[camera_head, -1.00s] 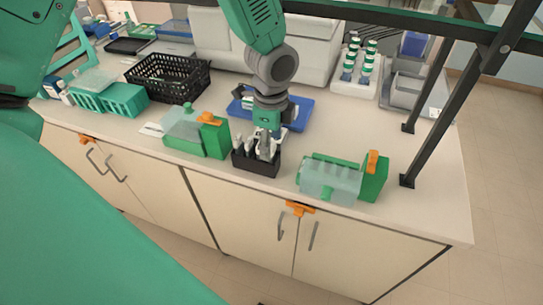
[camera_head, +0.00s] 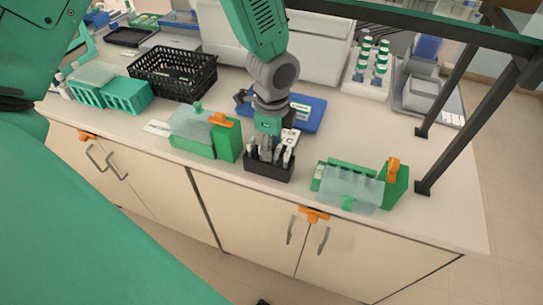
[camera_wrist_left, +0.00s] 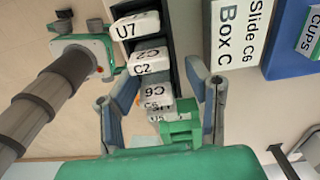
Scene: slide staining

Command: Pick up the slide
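My left gripper (camera_head: 267,152) points down at the black slide rack (camera_head: 269,172) near the counter's front edge. White-ended slides stand in the rack. In the left wrist view the gripper (camera_wrist_left: 163,98) has its fingers apart on either side of the row. The slide marked C6 (camera_wrist_left: 153,91) is between them, with further slides, partly hidden, behind it. Slides marked C2 (camera_wrist_left: 148,58) and U7 (camera_wrist_left: 134,27) stand farther along the rack. No finger clearly touches C6. My right gripper is not seen.
A card (camera_wrist_left: 240,28) reads "Slide C6 Box C". A green slide box with a clear lid (camera_head: 192,135) stands left of the rack, another (camera_head: 350,187) right. A blue tray (camera_head: 312,117) lies behind. A black basket (camera_head: 172,75) stands back left.

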